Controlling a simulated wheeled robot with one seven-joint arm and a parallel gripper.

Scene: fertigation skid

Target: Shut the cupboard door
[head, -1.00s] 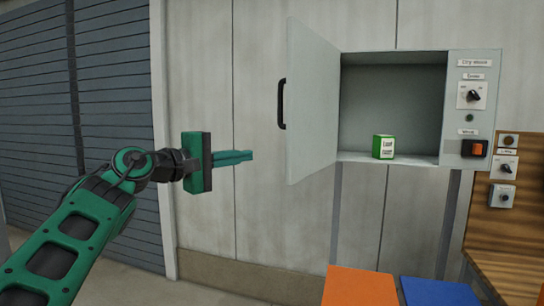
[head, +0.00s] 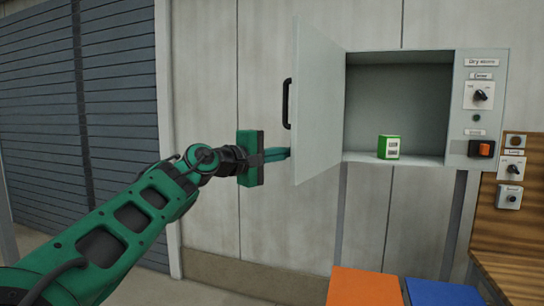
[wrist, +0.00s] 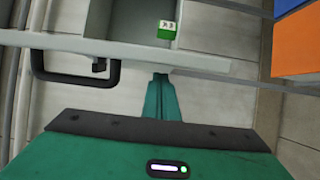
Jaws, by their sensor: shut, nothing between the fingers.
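The cupboard door (head: 316,110) is a pale grey panel hinged at the left side of the open cupboard (head: 400,158), and it stands swung outward. Its black handle (head: 287,104) is on the door's outer face near the free edge; it also shows in the wrist view (wrist: 75,77). My gripper (head: 289,153) is shut and empty, with its green fingers at the door's outer side, below the handle. In the wrist view the fingertips (wrist: 161,78) reach the door's edge strip; I cannot tell whether they touch it.
A green box (head: 388,147) stands inside on the cupboard floor. A control panel (head: 479,110) with a knob and an orange switch is at the cupboard's right. Orange (head: 365,287) and blue (head: 443,292) blocks are below. Bare wall lies left of the door.

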